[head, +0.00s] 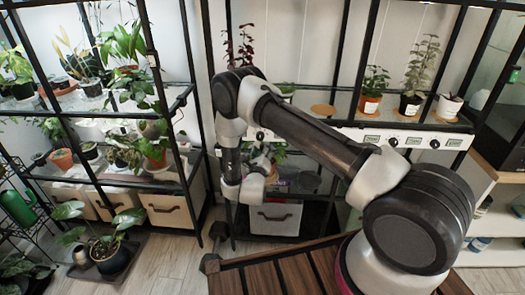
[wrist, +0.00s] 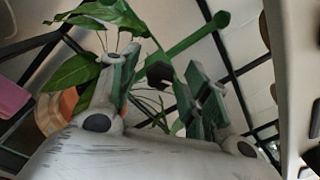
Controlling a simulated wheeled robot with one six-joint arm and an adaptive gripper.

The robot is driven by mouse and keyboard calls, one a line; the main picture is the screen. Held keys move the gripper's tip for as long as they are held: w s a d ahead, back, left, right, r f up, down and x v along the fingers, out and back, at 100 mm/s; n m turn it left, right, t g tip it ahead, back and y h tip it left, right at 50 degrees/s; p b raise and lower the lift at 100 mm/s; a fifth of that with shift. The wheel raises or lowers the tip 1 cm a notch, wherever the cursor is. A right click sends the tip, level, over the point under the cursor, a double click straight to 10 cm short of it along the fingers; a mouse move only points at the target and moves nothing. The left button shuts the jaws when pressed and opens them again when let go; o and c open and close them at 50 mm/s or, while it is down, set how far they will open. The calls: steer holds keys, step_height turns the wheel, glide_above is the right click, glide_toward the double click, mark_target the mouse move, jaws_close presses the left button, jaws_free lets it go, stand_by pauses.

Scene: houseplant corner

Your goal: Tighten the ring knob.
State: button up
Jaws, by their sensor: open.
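White control panels with dark round knobs run under the shelf in the head view, with one knob (head: 393,142) right of my arm, another (head: 434,144) further right, and one (head: 260,135) next to my wrist. I cannot tell which is the ring knob. My gripper (wrist: 163,68) is open in the wrist view, its two fingers apart. A small black piece shows between the fingertips; I cannot tell what it is or whether they touch it.
Potted plants stand on the shelf (head: 320,108) above the panel and on the rack at left. Green leaves (wrist: 80,70) and a green rod (wrist: 200,38) lie beyond my fingers. A large potted plant (head: 112,256) stands on the floor; bare floor shows beside it.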

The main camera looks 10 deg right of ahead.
steer(key=v, duration=1.1)
steer(key=shift+s, duration=0.3)
steer(key=shift+a, duration=0.2)
